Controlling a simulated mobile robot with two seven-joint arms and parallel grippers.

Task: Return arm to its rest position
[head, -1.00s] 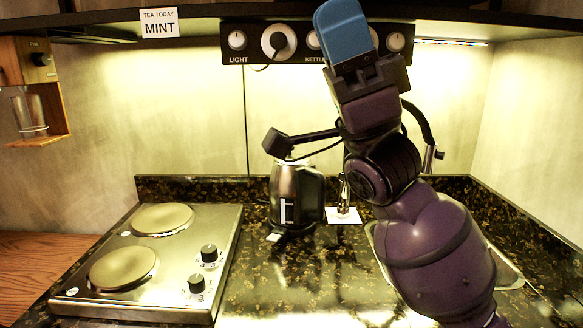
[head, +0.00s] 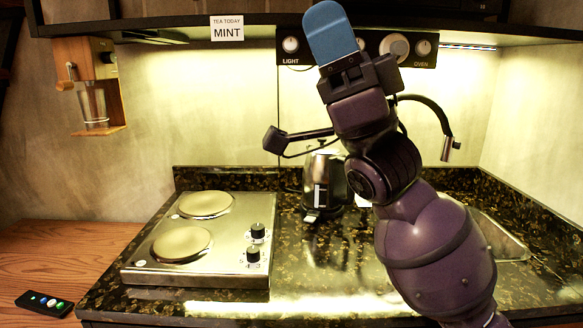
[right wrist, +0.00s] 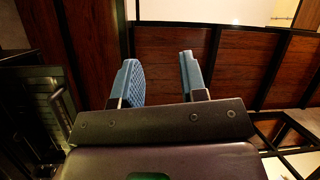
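My right arm rises from the lower right of the head view, folded upward. Its right gripper (head: 331,34) points up in front of the control panel, with blue fingers seen edge-on to each other. In the right wrist view the two blue fingers (right wrist: 161,80) stand apart with nothing between them, so it is open and empty. My left gripper shows in neither view.
A kettle (head: 326,182) stands on the dark speckled counter (head: 300,262), partly behind my arm. A two-plate hob (head: 205,240) is left of it. A sink (head: 497,240) is at right. A remote (head: 44,303) lies on the wooden surface. A shelf (head: 160,27) runs overhead.

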